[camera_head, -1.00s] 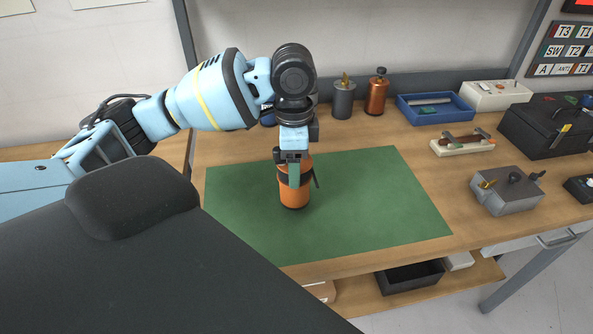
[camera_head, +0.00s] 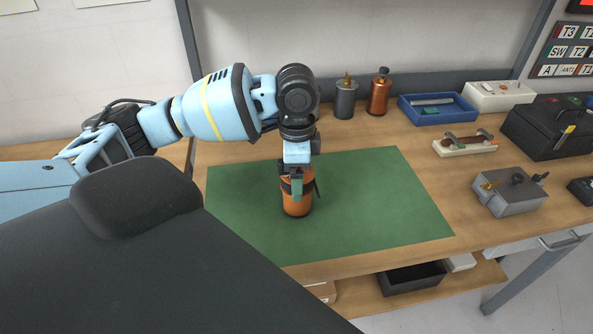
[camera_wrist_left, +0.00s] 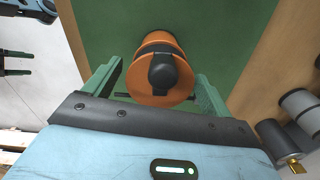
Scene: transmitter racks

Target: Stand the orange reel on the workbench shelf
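The orange reel (camera_head: 297,206) stands upright on the green mat (camera_head: 390,200) on the workbench. It has a dark band and, in the wrist view (camera_wrist_left: 163,45), a black knob on its top. My left gripper (camera_head: 297,187) points down over it. In the wrist view its green fingers (camera_wrist_left: 158,84) stand on either side of the reel's upper end, apart, with narrow gaps visible. The lower shelf (camera_head: 478,281) of the workbench shows below the front edge. My right gripper cannot be made out in the head view.
A grey canister (camera_head: 346,99) and a copper canister (camera_head: 379,96) stand at the back. A blue tray (camera_head: 438,118), a grey box (camera_head: 510,199) and a black case (camera_head: 535,130) lie to the right. A black bin (camera_head: 411,287) and pale boxes occupy the lower shelf.

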